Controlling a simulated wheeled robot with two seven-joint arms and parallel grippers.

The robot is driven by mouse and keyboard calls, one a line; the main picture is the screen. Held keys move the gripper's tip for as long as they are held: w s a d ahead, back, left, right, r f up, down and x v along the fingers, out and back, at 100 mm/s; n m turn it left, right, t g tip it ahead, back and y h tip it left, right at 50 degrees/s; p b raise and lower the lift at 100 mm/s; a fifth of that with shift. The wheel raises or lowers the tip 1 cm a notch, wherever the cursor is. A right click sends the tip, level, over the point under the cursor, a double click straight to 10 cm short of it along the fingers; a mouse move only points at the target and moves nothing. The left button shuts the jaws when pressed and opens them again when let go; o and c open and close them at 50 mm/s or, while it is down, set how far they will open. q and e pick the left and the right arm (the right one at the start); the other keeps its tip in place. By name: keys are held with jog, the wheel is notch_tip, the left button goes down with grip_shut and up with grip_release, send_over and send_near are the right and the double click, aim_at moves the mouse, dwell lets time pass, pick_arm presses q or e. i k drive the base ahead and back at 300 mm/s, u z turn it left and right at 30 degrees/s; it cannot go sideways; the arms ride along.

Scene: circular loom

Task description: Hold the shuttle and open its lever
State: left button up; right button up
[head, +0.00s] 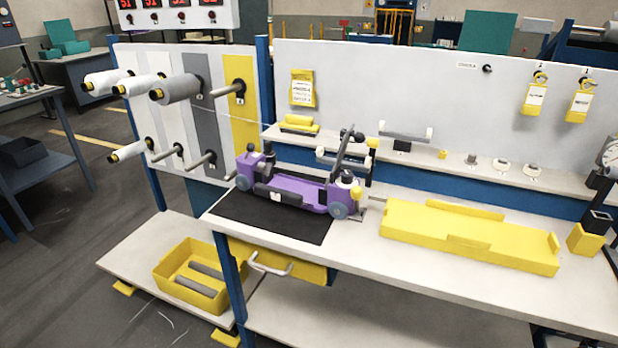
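The purple shuttle (296,190) rests on a black mat (265,221) near the left end of the workbench. It has grey wheels, a dark block on its near side and a yellow knob at its right end. A dark bar (342,152) slants up above the shuttle's right part, topped by a black knob. I cannot tell for sure whether this bar is the shuttle's lever or part of the stand behind it. Neither of my grippers shows in the head view, and nothing is seen touching the shuttle.
A long yellow tray (470,246) lies right of the shuttle. A raised shelf (450,160) with small parts runs behind. Spools on pegs (178,88) stick out at the left. A yellow bin (192,276) sits low at the left. The bench's front right is bare.

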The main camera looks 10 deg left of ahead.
aim_at(250, 147)
jog(key=k, duration=1.3)
jog(key=u, duration=0.75)
jog(key=i, duration=0.95)
jog(key=u, duration=0.45)
jog(key=i, duration=1.25)
jog(key=z, duration=1.15)
jog(key=i, duration=0.55)
jog(key=z, duration=0.85)
jog(key=k, duration=0.45)
jog(key=u, duration=0.05)
